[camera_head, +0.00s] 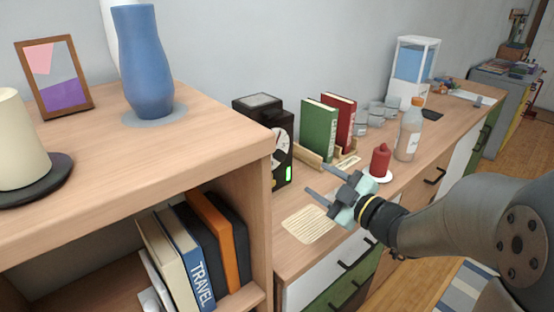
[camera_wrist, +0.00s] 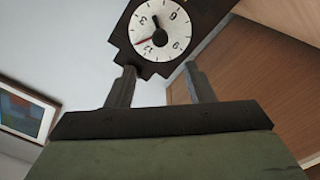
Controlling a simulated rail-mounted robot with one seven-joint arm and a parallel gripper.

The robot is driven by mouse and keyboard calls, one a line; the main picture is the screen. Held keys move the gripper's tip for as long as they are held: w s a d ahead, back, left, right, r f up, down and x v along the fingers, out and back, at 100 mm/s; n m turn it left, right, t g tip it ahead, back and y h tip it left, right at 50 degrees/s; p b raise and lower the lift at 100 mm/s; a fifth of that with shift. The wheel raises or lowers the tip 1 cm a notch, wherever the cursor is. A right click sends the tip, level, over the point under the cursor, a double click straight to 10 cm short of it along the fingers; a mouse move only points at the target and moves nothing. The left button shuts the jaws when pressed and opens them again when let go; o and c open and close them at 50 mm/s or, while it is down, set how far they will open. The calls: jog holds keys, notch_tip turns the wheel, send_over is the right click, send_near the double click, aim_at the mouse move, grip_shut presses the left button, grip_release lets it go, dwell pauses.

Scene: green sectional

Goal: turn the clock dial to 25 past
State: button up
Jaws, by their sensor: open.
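The clock is a black box (camera_head: 262,122) at the left end of the long counter, beside the tall shelf, whose edge hides part of it. Its white dial (camera_head: 280,146) faces the counter's front right. In the wrist view the dial (camera_wrist: 147,25) appears turned nearly upside down, with a dark central knob and pointer (camera_wrist: 160,37). The dark pointer lies between 3 and 6; a thin red mark lies between 12 and 3. My gripper (camera_head: 318,180) is open and empty, in front of the clock and apart from it. Its two fingers (camera_wrist: 160,74) point toward the clock just below the dial.
A green book (camera_head: 319,130) and red book (camera_head: 340,118) stand behind my gripper. A red candle (camera_head: 380,160) and a bottle (camera_head: 409,132) stand to the right. A paper sheet (camera_head: 309,225) lies below my gripper. The shelf (camera_head: 230,150) bounds the left.

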aim_at(283, 157)
jog(key=x, duration=1.4)
jog(key=shift+s, duration=0.1)
jog(key=c, duration=1)
